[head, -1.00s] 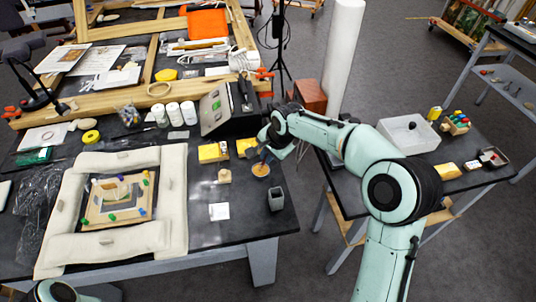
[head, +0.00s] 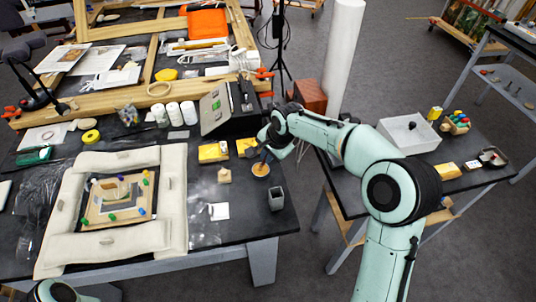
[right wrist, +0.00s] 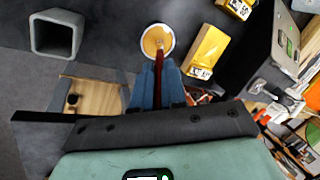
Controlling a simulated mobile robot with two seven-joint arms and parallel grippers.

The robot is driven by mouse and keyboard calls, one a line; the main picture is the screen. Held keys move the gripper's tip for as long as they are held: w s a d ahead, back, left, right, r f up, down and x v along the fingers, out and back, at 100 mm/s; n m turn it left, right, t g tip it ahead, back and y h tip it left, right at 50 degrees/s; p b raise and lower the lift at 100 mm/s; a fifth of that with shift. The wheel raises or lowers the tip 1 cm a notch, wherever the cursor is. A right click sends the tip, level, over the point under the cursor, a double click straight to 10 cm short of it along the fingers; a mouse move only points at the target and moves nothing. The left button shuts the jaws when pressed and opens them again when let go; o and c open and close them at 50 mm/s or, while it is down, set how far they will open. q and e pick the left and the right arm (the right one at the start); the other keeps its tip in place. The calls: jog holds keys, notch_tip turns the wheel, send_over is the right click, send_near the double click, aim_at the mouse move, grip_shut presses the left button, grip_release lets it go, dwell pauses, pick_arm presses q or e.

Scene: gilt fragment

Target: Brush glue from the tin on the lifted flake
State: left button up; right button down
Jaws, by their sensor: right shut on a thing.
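The glue tin (head: 261,171) is a small round tub with tan glue, on the dark table near its right end. It also shows in the right wrist view (right wrist: 152,33). My right gripper (head: 268,150) is above the tin, shut on the brush (right wrist: 159,62). The brush's dark red handle runs from the blue fingers (right wrist: 157,84) to the tin; its tip is over or in the glue, and I cannot tell which. The gilt fragment (head: 117,196) lies inside a cream padded frame (head: 174,205) at left. The lifted flake is too small to make out. My left gripper is out of view.
A dark case (head: 228,110) stands behind. A side table with a white bin (head: 408,132) is at right.

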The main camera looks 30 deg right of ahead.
jog(key=shift+r+p, duration=0.7)
jog(key=shift+r, duration=0.75)
jog(key=shift+r+p, duration=0.9)
jog(key=shift+r, duration=1.2)
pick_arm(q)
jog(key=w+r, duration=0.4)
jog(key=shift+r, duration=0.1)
pick_arm(e)
jog(key=shift+w, duration=0.1)
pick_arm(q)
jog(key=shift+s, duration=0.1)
pick_arm(e)
jog(key=shift+f, duration=0.1)
